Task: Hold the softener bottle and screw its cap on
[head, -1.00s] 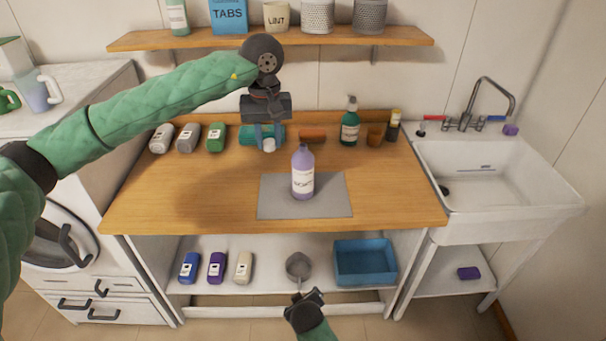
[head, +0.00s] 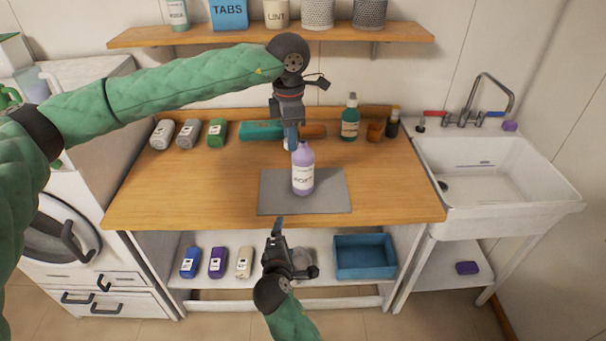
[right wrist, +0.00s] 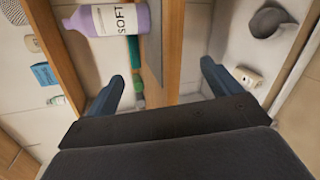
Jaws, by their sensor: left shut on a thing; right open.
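The lilac softener bottle (head: 303,172) stands upright on the grey mat (head: 333,198) on the wooden counter. Its label and body also show in the right wrist view (right wrist: 112,20). My left gripper (head: 290,145) is shut on a small white cap (head: 286,143), just left of and behind the bottle's neck. The cap is mostly hidden by the fingers and looks apart from the bottle, though the exact gap cannot be told. My right gripper (head: 278,226) is open and empty in front of the counter's front edge, below and left of the bottle. Its two fingers (right wrist: 160,88) show apart in the right wrist view.
A green bottle (head: 350,120) and a brown jar (head: 375,133) stand at the counter's back right. A teal roll (head: 260,130) lies behind the left gripper. Below are a blue bin (head: 363,258) and several small bottles. The counter's right front is clear.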

